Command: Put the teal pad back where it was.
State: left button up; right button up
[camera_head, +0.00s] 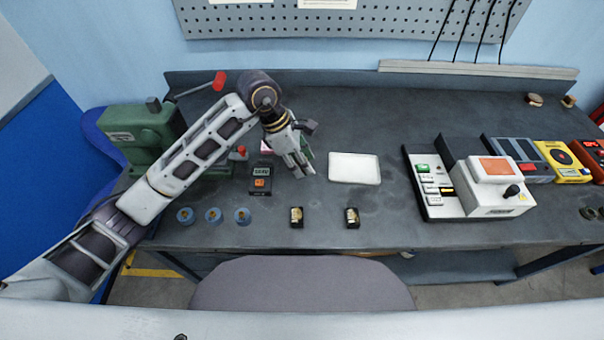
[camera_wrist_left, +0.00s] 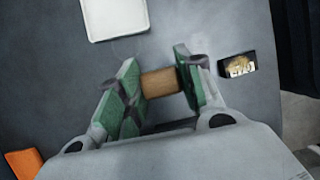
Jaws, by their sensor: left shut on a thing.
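My left gripper (camera_head: 307,172) hangs over the middle of the bench, left of the white tray (camera_head: 354,168). In the left wrist view, the green-lined fingers of my left gripper (camera_wrist_left: 163,82) are shut on a tan, wood-coloured block (camera_wrist_left: 160,82). I see no teal on the face of the block that shows. I cannot pick out a teal pad for certain. Three round blue pieces with brass-coloured centres, a left one (camera_head: 185,215), a middle one (camera_head: 213,215) and a right one (camera_head: 242,216), stand in a row at the front left. My right gripper is not in view.
Two small black boxes, a left one (camera_head: 296,216) and a right one (camera_head: 352,217), sit near the front edge. Bare bench surrounds the tray.

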pick_arm(q)
jog(key=shift+f, duration=0.95)
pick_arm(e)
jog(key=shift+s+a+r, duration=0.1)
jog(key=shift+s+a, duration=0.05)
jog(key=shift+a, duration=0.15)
pick_arm(q)
jog(key=shift+f, duration=0.15)
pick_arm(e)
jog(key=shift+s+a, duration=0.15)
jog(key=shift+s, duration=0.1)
